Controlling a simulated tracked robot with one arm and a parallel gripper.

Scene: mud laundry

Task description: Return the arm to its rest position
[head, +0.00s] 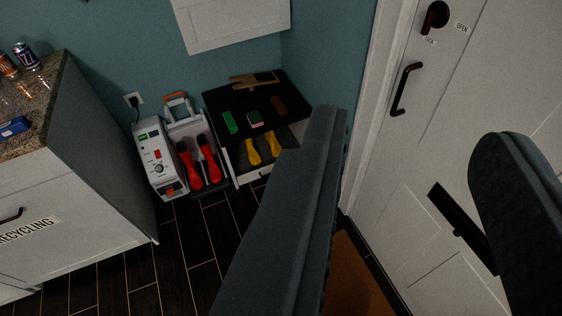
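My gripper (412,126) fills the front of the head view, with one dark grey finger at the middle and the other at the right edge. The fingers stand wide apart with nothing between them; the white door (405,165) and a brown mat (355,280) show through the gap. The left finger hides part of the floor and the right side of the black-topped bench. The rest of my arm is not in view.
A granite-topped cabinet (60,215) labelled RECYCLING stands at left, with cans (27,56) on top. A white-and-grey machine (158,160) holding red-and-black boots stands by the wall, beside a black-topped bench (245,100) with brushes and yellow items. Dark tiled floor (185,245) is clear in front.

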